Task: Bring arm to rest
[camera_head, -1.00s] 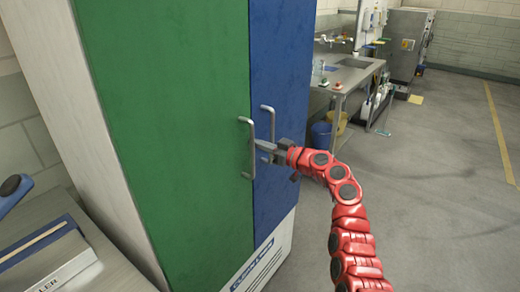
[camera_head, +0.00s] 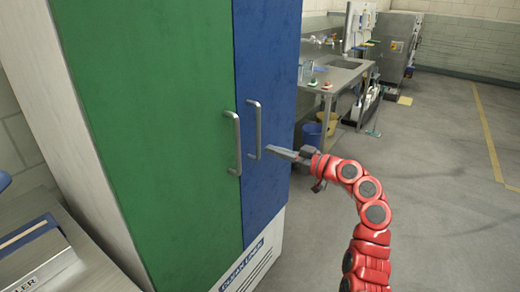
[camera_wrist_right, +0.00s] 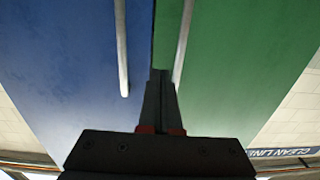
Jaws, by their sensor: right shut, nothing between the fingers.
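My right gripper (camera_head: 272,151) is shut and empty. It is in front of the blue door, just right of the blue door's handle in the head view. In the right wrist view its closed fingers (camera_wrist_right: 159,88) point at the seam between the blue door (camera_wrist_right: 70,70) and the green door (camera_wrist_right: 235,70). My red right arm reaches in from the lower right and bends toward the cabinet. My left gripper is not in view.
The tall cabinet has a green door (camera_head: 160,130) and a blue door (camera_head: 271,80), both closed, with metal handles (camera_head: 236,143) and (camera_head: 254,130). A steel sink bench (camera_head: 345,75) with buckets (camera_head: 312,135) below stands behind. The floor (camera_head: 440,170) at right is clear.

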